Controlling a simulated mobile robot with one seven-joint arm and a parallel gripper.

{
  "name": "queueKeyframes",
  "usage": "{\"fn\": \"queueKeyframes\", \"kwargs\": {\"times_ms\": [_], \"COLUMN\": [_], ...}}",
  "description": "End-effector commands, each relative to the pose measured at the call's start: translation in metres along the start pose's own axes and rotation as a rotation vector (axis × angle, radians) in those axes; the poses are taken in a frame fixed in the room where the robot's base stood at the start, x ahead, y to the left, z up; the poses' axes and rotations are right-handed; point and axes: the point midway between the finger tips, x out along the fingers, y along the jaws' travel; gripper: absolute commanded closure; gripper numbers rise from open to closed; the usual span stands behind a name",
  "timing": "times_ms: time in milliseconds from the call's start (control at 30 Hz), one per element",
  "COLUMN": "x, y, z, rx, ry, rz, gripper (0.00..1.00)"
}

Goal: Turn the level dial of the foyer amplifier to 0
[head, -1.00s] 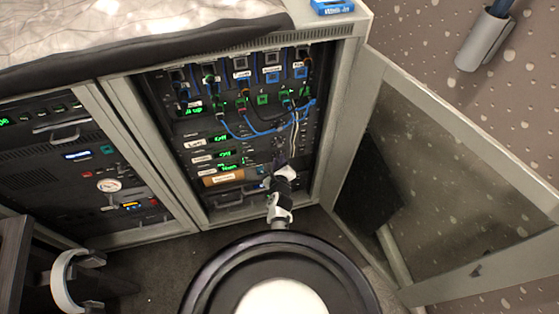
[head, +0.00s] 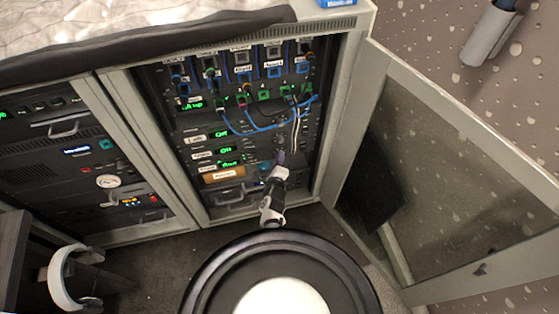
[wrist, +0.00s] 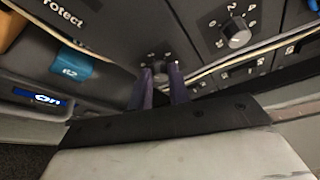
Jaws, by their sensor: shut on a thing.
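My gripper (wrist: 162,88) reaches into the open rack, and its two purple fingers are shut on a small dark dial (wrist: 160,76) in the wrist view. Marks ring the top of this dial; its setting is mostly hidden by the fingers. In the head view my gripper (head: 280,159) is at the right part of the amplifier rows. Green readouts (head: 229,163) glow on the left of these rows, with white labels too small to read. I cannot tell for sure which row is the foyer amplifier.
A second numbered dial (wrist: 236,34) sits up and right of my gripper in the wrist view. A teal tag (wrist: 72,66) marked B2 is at left. Blue and white cables (head: 255,131) hang just above my gripper. The open rack door (head: 440,175) stands to the right.

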Motion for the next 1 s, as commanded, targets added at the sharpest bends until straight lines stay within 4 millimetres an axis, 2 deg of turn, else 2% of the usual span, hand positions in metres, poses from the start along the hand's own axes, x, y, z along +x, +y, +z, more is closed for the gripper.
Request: {"fn": "queueKeyframes", "kwargs": {"times_ms": [333, 867, 900, 1000], "x": [0.0011, 0.0011, 0.0011, 0.0009], "y": [0.0014, 0.0002, 0.0002, 0.0004], "z": [0.0002, 0.0005, 0.0005, 0.0003], "rx": [-0.123, -0.143, -0.143, -0.142], "ry": [-0.001, -0.001, -0.001, -0.001], "rz": [-0.052, -0.061, -0.061, -0.061], "gripper": [1.0, 1.0, 0.78, 0.65]}}
